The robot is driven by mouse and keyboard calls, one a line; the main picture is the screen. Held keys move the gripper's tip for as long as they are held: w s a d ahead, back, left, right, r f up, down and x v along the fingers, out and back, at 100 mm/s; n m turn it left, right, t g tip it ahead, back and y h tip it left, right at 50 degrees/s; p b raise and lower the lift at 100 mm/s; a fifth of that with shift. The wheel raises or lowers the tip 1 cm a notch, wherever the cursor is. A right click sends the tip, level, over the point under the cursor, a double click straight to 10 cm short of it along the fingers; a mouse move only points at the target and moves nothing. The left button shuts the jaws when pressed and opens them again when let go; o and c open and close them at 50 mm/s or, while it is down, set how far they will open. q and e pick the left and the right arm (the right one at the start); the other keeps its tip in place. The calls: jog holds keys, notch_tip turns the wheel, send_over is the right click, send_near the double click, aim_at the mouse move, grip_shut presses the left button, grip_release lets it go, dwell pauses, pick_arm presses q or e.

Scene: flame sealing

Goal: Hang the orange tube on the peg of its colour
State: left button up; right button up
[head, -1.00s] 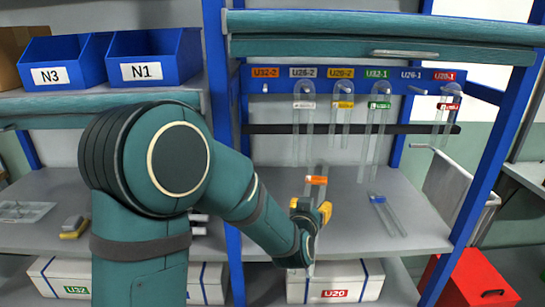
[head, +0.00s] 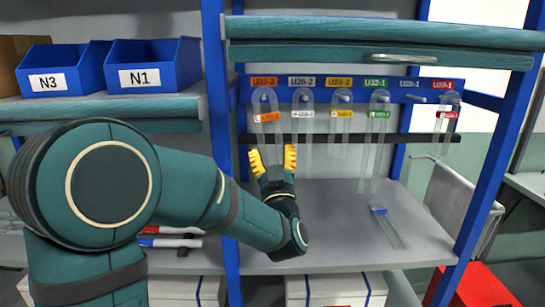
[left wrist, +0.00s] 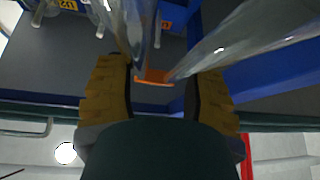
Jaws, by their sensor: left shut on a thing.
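The orange-tagged clear U-shaped tube (head: 267,118) is upright with its bend up, in front of the orange-labelled U32-2 peg spot at the left end of the blue rail (head: 345,84). I cannot tell whether its bend is over the peg. My left gripper (head: 273,158) points up below the tag, its yellow fingers shut on the tube's legs. In the left wrist view, the orange tag (left wrist: 153,78) and blurred clear legs show between the yellow fingers (left wrist: 160,95). My right gripper is not in view.
Tubes with white (head: 302,114), yellow (head: 341,114), green (head: 379,115) and red (head: 446,115) tags hang along the rail. The U26-1 peg (head: 416,98) is bare. A blue-tagged tube (head: 390,228) lies on the grey shelf (head: 335,225). A blue post (head: 219,120) stands left.

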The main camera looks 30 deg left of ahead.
pick_arm(q)
jog(key=w+a+f, duration=0.1)
jog(key=w+a, duration=0.4)
jog(key=w, duration=0.3)
jog(key=shift+w+f, duration=0.2)
jog(key=shift+f, duration=0.05)
dwell(1.1)
jog(key=shift+w+a+b, duration=0.2)
jog(key=shift+b, duration=0.25)
dwell(0.6)
dwell(0.4)
